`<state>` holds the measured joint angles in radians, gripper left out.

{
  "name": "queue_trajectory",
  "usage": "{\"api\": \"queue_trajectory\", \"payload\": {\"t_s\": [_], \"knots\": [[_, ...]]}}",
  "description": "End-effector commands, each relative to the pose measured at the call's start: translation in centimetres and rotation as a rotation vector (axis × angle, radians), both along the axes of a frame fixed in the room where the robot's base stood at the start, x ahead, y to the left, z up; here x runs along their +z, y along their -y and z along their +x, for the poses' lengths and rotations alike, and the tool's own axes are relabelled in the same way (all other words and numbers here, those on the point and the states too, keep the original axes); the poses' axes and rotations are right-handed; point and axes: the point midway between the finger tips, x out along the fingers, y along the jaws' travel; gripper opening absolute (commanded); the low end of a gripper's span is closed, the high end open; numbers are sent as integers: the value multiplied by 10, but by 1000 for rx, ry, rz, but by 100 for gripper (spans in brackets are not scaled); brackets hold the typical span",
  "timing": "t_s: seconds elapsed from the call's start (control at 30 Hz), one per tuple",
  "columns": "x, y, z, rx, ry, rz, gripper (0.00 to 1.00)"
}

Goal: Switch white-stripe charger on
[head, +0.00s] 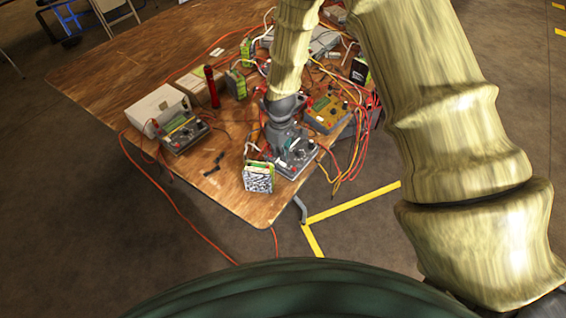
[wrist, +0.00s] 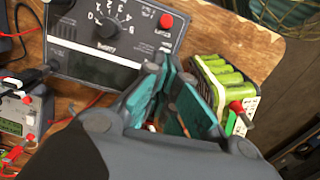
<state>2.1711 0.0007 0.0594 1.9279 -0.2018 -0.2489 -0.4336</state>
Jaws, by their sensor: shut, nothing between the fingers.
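A dark grey charger (head: 297,150) sits near the table's front corner in the head view.
A green-celled battery pack (wrist: 222,80) stands close beside the fingers; it also shows in the head view (head: 258,177). A yellow charger (head: 327,113) stands behind, among many cables. Another grey charger (head: 181,132) and a white box (head: 158,107) are at left. The table's left part is clear.

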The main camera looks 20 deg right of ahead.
Motion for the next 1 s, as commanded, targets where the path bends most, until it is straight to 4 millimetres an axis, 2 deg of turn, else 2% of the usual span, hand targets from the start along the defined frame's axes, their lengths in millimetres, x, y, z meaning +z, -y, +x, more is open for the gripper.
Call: {"api": "queue_trajectory", "payload": {"t_s": [1.0], "knots": [[-11,0,0,0,0,0,0]]}}
